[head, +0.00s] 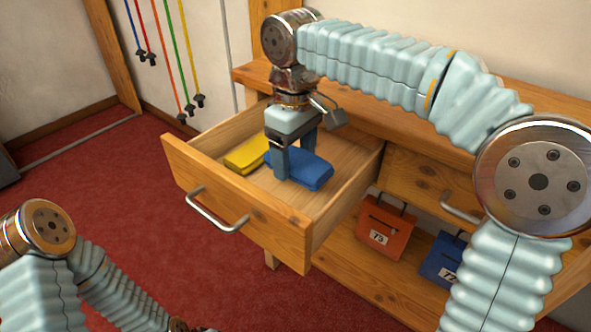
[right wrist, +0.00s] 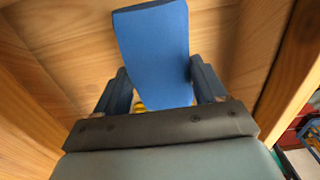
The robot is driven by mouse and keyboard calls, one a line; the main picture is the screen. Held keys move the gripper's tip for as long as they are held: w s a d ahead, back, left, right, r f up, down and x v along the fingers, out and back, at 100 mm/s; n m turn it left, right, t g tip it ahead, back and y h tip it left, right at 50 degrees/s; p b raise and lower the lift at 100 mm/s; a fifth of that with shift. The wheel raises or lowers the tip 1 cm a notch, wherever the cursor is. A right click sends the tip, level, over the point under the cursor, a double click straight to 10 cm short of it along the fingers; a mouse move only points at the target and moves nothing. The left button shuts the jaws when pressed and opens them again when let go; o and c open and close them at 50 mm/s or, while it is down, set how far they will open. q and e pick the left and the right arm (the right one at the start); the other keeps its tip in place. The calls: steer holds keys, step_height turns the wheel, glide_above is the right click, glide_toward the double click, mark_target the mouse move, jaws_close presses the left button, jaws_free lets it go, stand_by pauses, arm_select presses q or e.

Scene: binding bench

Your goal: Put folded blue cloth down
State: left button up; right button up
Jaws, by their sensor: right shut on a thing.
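The folded blue cloth (head: 309,170) is inside the open wooden drawer (head: 255,217), on or just above its floor; I cannot tell which. My right gripper (head: 292,172) points down into the drawer and is shut on the cloth. In the right wrist view the blue cloth (right wrist: 155,50) sits between the two fingers (right wrist: 160,88). A folded yellow cloth (head: 247,154) lies in the drawer just left of the blue one. My left arm shows at the lower left, but its gripper is not clearly seen.
The drawer's front has a metal handle (head: 215,212), and its walls stand around the gripper. A closed drawer with a handle (head: 461,209) is to the right. Below are an orange tagged case (head: 385,226) and a blue tagged case (head: 443,259). Coloured cords (head: 170,60) hang on the wall.

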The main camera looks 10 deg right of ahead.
mark_target(295, 170)
steer(key=f, duration=0.1)
steer(key=w+f, duration=0.1)
steer(key=f, duration=0.2)
steer(key=shift+w+d+f+b, duration=0.25)
steer(key=shift+w+f+b, duration=0.05)
steer(key=shift+f+b, duration=0.1)
steer(key=shift+f, duration=0.15)
steer(key=shift+f, duration=0.15)
steer(key=o, duration=1.1)
step_height(295, 170, up, 12)
steer(key=p, duration=0.3)
steer(key=shift+r, duration=0.2)
